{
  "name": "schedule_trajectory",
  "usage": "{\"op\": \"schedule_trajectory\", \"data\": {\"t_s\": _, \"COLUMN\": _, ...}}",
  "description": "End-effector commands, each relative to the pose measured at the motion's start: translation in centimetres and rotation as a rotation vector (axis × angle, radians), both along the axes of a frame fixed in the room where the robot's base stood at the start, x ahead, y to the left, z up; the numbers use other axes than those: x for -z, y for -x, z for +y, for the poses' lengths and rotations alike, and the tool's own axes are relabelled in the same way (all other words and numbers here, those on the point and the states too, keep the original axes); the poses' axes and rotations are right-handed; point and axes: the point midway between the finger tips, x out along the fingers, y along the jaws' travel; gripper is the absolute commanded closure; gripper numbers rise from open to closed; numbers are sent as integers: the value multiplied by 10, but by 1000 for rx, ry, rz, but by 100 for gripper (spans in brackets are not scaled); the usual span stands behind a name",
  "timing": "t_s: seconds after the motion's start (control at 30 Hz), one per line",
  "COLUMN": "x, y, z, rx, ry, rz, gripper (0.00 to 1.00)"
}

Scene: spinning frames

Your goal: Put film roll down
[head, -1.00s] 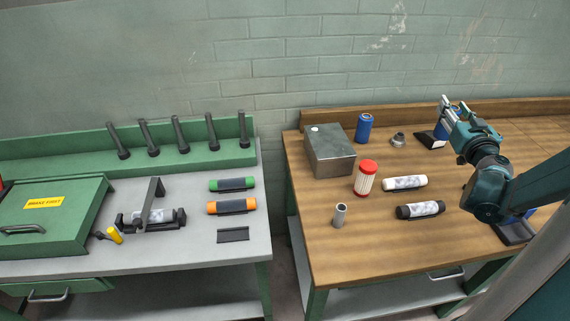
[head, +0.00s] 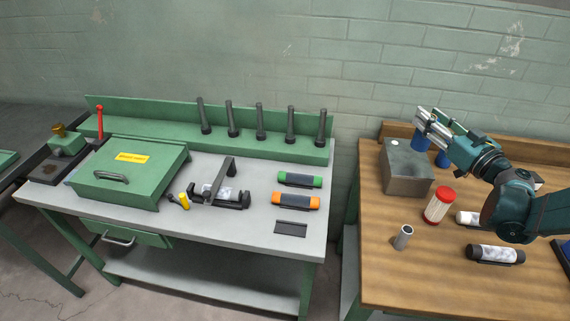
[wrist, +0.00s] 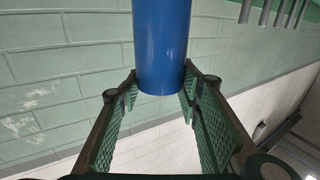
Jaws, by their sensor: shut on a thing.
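My gripper (head: 426,121) is shut on a plain blue roll (head: 420,140). In the wrist view the blue roll (wrist: 161,45) sits between the two green ridged fingers (wrist: 158,82), and its upper part runs out of the picture. In the head view the roll appears in front of the wall, above the back of the metal box, with part of it hidden by the gripper. I cannot read any label on it.
A metal box (head: 408,172), another blue cylinder (head: 443,159), a red-capped jar (head: 439,205), a small metal tube (head: 403,237) and a black-ended roll (head: 495,254) stand or lie on the wooden bench. The grey bench holds a green-ended roll (head: 300,180), an orange-ended roll (head: 296,201) and a clamp fixture (head: 222,190).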

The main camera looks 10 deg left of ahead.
Motion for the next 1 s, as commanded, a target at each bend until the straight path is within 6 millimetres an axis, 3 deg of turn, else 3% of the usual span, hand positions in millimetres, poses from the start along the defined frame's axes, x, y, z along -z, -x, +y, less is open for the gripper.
{"op": "schedule_trajectory", "data": {"t_s": 0.1, "x": 0, "y": 3, "z": 45, "rx": -94, "ry": 0, "rz": 0, "gripper": 89}}
{"op": "schedule_trajectory", "data": {"t_s": 0.47, "x": 0, "y": 31, "z": 170, "rx": -372, "ry": 0, "rz": 0, "gripper": 89}}
{"op": "schedule_trajectory", "data": {"t_s": 0.7, "x": 0, "y": 63, "z": 246, "rx": -558, "ry": 0, "rz": 0, "gripper": 89}}
{"op": "schedule_trajectory", "data": {"t_s": 1.0, "x": 0, "y": 114, "z": 329, "rx": -789, "ry": 0, "rz": 0, "gripper": 89}}
